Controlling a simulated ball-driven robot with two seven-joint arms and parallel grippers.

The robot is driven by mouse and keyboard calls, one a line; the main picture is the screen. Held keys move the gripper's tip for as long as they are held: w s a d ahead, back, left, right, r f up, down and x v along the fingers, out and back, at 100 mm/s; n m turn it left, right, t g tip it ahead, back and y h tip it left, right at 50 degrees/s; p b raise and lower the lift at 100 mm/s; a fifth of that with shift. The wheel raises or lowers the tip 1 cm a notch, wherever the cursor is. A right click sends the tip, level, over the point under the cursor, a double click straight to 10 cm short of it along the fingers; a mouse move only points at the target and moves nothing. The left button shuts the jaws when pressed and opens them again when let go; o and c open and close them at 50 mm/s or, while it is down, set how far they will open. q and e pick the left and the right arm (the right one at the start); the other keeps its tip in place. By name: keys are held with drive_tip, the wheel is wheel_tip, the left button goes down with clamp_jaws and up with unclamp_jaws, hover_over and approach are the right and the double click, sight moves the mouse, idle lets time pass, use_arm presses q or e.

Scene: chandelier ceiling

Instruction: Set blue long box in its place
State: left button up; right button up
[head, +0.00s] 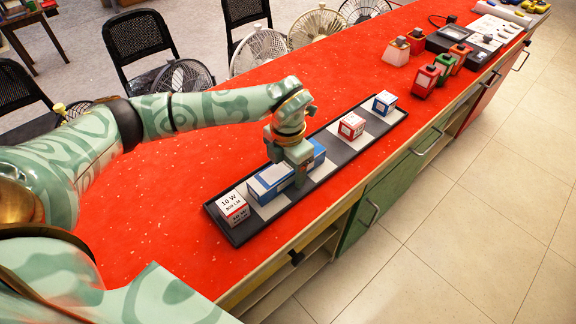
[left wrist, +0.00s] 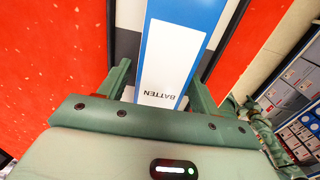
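The blue long box (head: 268,183), blue and white, lies lengthwise in a dark, narrow tray (head: 287,209) with light and dark cells. In the left wrist view its white face (left wrist: 172,62) reads "BATTEN". My left gripper (head: 300,172) is down over the middle of the box, hiding part of it. In the left wrist view my left gripper's fingers (left wrist: 160,85) stand on either side of the box. A gap shows beside the left finger, so it looks open around the box. My right gripper is not in view.
The tray also holds a white-and-red "10 W" box (head: 233,208), a smaller red-and-white box (head: 351,126) and a small blue-and-white box (head: 384,102). Several red and green containers (head: 425,81) stand farther along the red counter (head: 150,221). Fans and chairs are behind it.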

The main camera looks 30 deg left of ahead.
use_arm(q)
wheel_tip(320, 180, up, 12)
drive_tip(key=p, duration=0.3)
drive_tip(key=shift+r+p, duration=0.15)
drive_tip(key=shift+p, duration=0.15)
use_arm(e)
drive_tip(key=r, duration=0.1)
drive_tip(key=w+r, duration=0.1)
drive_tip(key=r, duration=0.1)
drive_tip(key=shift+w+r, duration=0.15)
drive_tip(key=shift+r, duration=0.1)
